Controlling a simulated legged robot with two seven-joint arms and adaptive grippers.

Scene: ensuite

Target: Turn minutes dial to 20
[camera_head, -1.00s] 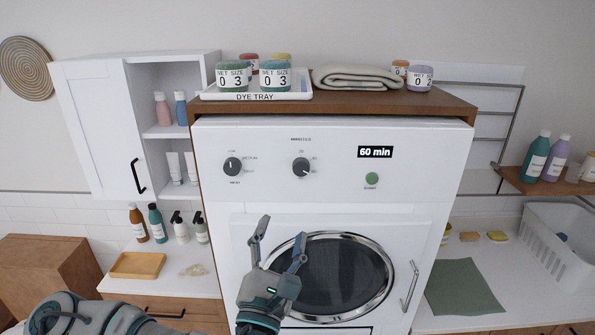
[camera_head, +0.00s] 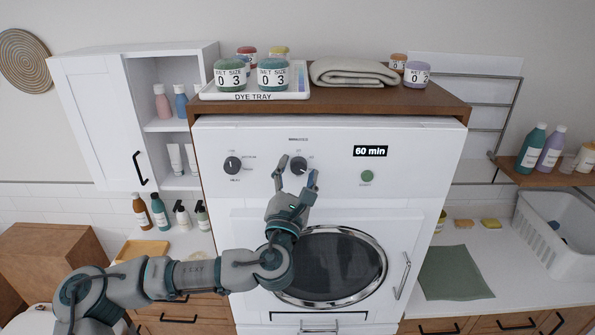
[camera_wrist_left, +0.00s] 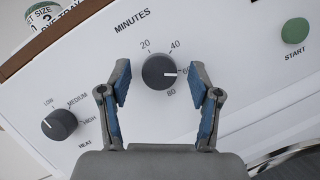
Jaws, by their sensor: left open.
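The minutes dial (camera_head: 298,164) is a dark round knob on the white dryer panel. In the left wrist view the minutes dial (camera_wrist_left: 160,71) has marks 20, 40, 60 and 80, and its white pointer is toward 60. The display (camera_head: 370,151) reads "60 min". My left gripper (camera_head: 296,178) is open just below the dial. In the left wrist view my left gripper (camera_wrist_left: 162,80) has its blue-padded fingers on either side of the dial, with gaps; I cannot tell how near the panel they are. My right gripper is not in view.
The heat dial (camera_wrist_left: 59,124) is left of the minutes dial, and the green start button (camera_head: 367,176) is right of it. The round dryer door (camera_head: 345,262) is below. A dye tray (camera_head: 290,95) with several jars sits on top.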

